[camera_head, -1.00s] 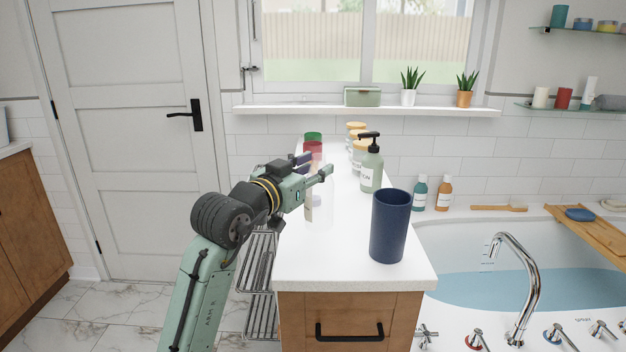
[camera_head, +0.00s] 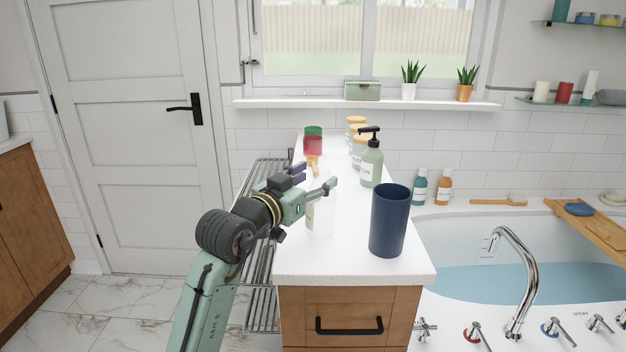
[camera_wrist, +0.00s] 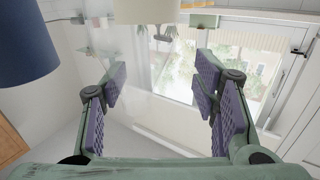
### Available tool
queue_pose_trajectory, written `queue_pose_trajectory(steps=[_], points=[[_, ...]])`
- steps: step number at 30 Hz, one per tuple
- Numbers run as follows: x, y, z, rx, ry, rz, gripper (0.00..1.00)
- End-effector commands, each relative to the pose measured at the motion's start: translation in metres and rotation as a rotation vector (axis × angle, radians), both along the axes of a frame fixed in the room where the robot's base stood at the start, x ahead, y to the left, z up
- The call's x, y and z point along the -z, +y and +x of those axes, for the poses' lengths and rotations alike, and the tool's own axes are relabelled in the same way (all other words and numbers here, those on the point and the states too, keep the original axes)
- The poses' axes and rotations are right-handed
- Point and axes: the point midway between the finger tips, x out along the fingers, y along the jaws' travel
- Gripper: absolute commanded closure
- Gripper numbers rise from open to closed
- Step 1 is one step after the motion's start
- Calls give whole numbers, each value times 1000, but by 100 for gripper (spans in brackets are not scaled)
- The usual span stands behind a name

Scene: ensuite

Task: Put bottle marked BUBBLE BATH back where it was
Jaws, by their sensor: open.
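My gripper (camera_head: 317,179) is over the white counter (camera_head: 345,262), its fingers spread and nothing visibly held between them. In the wrist view its padded fingers (camera_wrist: 160,95) are wide apart. A pale, see-through container (camera_head: 320,218) with a label stands on the counter just below the gripper, partly covered by it. A green pump bottle (camera_head: 371,165) with a black top stands farther back to the right. A teal bottle (camera_head: 419,188) and an orange bottle (camera_head: 444,188) stand on the tub's ledge. I cannot read BUBBLE BATH on any label.
A navy cup (camera_head: 389,222) stands right of my gripper and shows close by in the wrist view (camera_wrist: 25,45). Behind are a red jar with a green lid (camera_head: 313,141) and yellow-lidded jars (camera_head: 357,150). A metal rack (camera_head: 262,230) is left of the counter.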

Motion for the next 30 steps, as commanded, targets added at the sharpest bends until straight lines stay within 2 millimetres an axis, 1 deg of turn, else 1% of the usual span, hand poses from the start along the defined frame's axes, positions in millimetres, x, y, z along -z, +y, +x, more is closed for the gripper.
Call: queue_pose_trajectory(steps=[5,8,10,14,18,22,27,30], points=[[1,0,0,1,2,1,45],[-3,0,0,0,2,1,45],[-1,4,-5,0,0,0,45],[1,16,-24,-2,-1,-1,45],[0,34,-51,-3,-2,0,45],[-1,47,-74,-2,-1,0,45],[-2,60,-94,-1,-1,1,45],[-3,63,-99,0,0,0,45]])
